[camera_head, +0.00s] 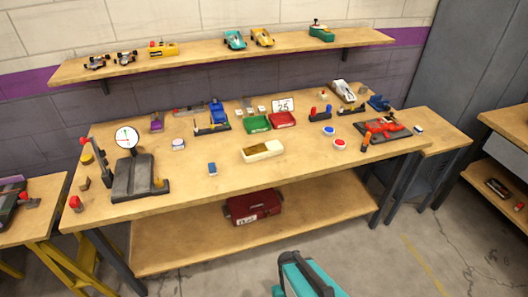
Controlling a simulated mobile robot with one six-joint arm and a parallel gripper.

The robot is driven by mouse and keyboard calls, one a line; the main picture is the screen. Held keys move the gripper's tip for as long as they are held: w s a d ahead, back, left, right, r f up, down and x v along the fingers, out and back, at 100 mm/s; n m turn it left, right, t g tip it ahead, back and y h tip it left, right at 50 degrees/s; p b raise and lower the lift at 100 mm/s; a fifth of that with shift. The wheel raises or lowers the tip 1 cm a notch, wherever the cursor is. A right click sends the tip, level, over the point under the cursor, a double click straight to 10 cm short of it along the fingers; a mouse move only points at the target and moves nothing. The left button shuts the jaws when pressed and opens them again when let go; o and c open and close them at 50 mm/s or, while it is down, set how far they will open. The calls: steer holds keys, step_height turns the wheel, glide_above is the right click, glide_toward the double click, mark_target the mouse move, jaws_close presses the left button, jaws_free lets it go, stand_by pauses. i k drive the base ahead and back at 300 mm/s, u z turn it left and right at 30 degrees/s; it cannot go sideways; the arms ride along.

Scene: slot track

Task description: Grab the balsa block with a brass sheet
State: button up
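Some small pale pieces (249,109) sit further back, left of the card marked 25, too small to identify. One teal and dark part of my own body shows at the bottom edge, well in front of the bench. No gripper fingers are visible, and nothing of mine touches the block.
The workbench (215,188) has bare wood around the cream block. A small blue item (212,169) lies to its left, and green (257,124) and red (283,119) trays stand behind it. A dial gauge stand (128,137) is at the left. A shelf (200,59) holds toy cars above.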

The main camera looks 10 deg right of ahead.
mark_target(256, 153)
steer(key=u, duration=0.2)
steer(key=k, duration=0.55)
steer(key=u, duration=1.05)
steer(key=k, duration=0.95)
steer(key=u, duration=0.95)
steer(key=i, duration=0.9)
steer(key=z, duration=0.45)
steer(key=i, duration=0.8)
steer(key=z, duration=0.45)
